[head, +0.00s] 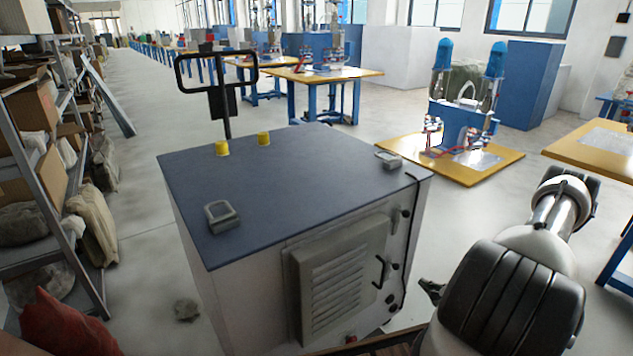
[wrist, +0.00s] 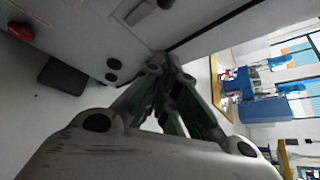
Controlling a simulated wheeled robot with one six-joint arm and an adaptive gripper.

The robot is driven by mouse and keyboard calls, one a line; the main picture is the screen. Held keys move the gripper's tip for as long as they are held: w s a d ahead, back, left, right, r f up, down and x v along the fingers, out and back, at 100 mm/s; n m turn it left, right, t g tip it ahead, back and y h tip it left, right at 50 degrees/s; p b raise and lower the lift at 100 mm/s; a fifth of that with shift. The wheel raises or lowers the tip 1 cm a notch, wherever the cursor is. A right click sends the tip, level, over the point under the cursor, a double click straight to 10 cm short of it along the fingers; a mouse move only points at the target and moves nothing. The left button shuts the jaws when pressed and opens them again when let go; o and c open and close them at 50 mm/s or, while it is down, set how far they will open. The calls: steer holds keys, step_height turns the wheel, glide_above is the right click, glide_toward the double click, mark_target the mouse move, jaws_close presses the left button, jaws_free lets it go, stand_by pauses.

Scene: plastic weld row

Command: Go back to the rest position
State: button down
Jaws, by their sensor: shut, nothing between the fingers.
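My gripper (wrist: 163,66) shows in the wrist view with its fingers closed together and nothing between them. It points toward the light side of a cabinet, close in front of it; I cannot tell the exact gap. In the head view my arm is folded at the lower right, beside the cabinet's front right corner. A small dark part by the arm, near the cabinet's front, may be the gripper's tip; most of the gripper is hidden there.
The grey cabinet (head: 290,190), with a blue-grey top and black handle (head: 216,72), stands directly ahead. Shelves (head: 45,170) with boxes and sacks line the left. Yellow-topped tables (head: 600,150) stand right and behind. Open floor (head: 140,190) lies between shelves and cabinet.

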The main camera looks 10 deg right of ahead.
steer(key=s+a+r+y, duration=0.1)
steer(key=s+a+y, duration=0.3)
steer(key=a, duration=0.4)
steer(key=s+a+r+n+g+y, duration=0.3)
steer(key=s+r+y, duration=0.1)
steer(key=r, duration=0.4)
steer(key=s+a+r+n+g+y, duration=0.3)
steer(key=r+n+g, duration=0.1)
steer(key=r, duration=0.3)
steer(key=s+d+r+n+g+h, duration=0.1)
steer(key=s+r+n+g+h, duration=0.3)
steer(key=r+n, duration=0.55)
steer(key=s+d+r+n+g+h, duration=0.2)
steer(key=s+r+n+g+h, duration=0.25)
steer(key=r, duration=1.05)
steer(key=a+r+n+t+h, duration=0.1)
steer(key=a+r+n+t, duration=0.2)
steer(key=r, duration=0.4)
steer(key=a+r+n+t+h, duration=0.2)
steer(key=a+r+n+t, duration=0.1)
steer(key=r, duration=0.4)
steer(key=shift+w+a+n+t, duration=0.3)
steer(key=shift+n+t, duration=0.05)
steer(key=shift+n, duration=0.05)
